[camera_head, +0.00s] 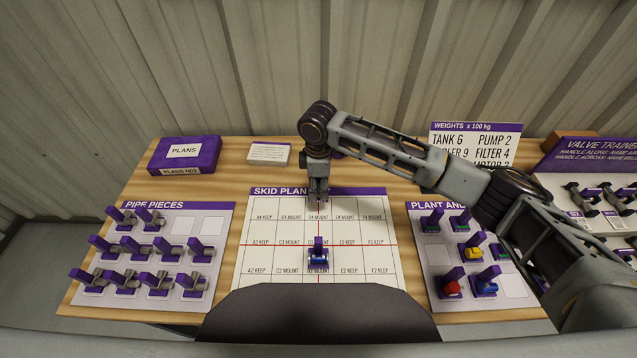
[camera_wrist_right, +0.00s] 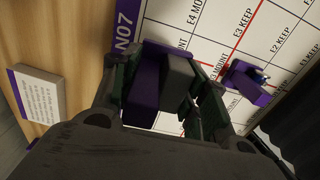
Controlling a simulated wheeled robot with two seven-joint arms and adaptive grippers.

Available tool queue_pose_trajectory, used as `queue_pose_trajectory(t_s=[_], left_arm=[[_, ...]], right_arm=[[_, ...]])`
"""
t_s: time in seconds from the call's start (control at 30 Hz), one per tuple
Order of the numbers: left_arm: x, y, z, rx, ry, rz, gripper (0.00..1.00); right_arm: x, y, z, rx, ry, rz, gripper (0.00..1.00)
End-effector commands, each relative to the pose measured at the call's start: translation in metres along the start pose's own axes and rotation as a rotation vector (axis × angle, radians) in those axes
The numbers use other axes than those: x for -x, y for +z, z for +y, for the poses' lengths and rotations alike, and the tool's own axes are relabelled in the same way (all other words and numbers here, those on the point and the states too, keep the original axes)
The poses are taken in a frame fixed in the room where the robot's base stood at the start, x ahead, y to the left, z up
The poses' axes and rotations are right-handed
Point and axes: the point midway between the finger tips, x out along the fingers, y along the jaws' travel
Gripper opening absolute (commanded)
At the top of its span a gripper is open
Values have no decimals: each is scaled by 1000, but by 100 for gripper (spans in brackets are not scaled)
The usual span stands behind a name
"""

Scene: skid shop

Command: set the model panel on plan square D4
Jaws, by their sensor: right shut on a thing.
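My right gripper (camera_head: 318,199) points down at the back edge of the white plan board (camera_head: 270,231), above or at the D4 square. In the right wrist view its fingers (camera_wrist_right: 165,88) are shut on the model panel, a grey block with a purple upright tab (camera_wrist_right: 143,88). The gripper mostly hides the panel in the head view. I cannot tell whether the panel touches the board. D4's label (camera_head: 317,215) shows just in front of the gripper. My left gripper is not in view.
A blue model with a purple tab (camera_head: 318,255) stands on the board, in front of D4. A purple plans box (camera_head: 184,154) and a small card (camera_head: 269,153) lie behind.

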Motion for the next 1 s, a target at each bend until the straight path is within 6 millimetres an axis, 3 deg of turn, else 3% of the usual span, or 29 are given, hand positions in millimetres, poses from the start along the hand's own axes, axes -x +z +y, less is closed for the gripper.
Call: queue_pose_trajectory(t_s=[1.0], left_arm=[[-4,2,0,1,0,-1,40]], right_arm=[[-27,0,0,0,0,0,16]])
